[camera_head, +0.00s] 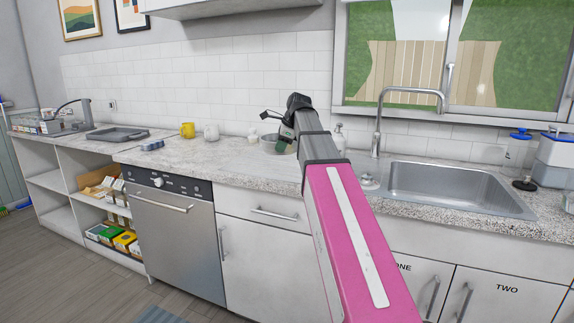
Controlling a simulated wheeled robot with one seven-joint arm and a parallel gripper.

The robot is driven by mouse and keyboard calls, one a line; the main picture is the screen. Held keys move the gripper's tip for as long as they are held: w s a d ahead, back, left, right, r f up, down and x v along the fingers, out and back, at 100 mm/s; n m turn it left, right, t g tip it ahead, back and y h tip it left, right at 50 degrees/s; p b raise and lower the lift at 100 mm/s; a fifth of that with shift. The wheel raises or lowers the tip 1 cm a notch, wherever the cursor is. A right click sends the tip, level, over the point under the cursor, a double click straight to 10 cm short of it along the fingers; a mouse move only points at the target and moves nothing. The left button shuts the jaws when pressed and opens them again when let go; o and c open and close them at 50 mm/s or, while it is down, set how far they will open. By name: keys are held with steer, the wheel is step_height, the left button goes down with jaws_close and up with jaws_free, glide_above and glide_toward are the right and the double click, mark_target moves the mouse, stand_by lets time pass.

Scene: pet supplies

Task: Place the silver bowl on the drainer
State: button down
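The silver bowl (270,145) sits on the counter near the back wall, left of the sink. It is partly hidden by my arm and gripper. My gripper (273,126) is at the end of my pink arm, just above and beside the bowl; contact cannot be made out. The fingers are small and dark, and their opening is unclear. A dark green piece shows at the bowl's right side, too small to identify. A flat dark grey tray (117,135), which looks like the drainer, lies on the counter further left with nothing visible on it.
A yellow mug (187,130) and a white mug (211,132) stand between tray and bowl. A small blue-grey item (151,145) lies near the counter's front edge. A soap bottle (340,136), the tap (378,125) and the sink (455,188) are to the right.

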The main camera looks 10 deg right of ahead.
mark_target(291, 153)
steer(key=w+d+f, duration=0.4)
steer(key=d, duration=0.1)
steer(key=shift+w+f, duration=0.2)
steer(key=shift+w, duration=0.2)
steer(key=shift+d+f, duration=0.1)
steer(key=shift+f, duration=1.95)
steer(key=shift+f, duration=0.15)
steer(key=c, duration=1.3)
jaws_free()
steer(key=shift+c, duration=0.2)
steer(key=v, duration=1.2)
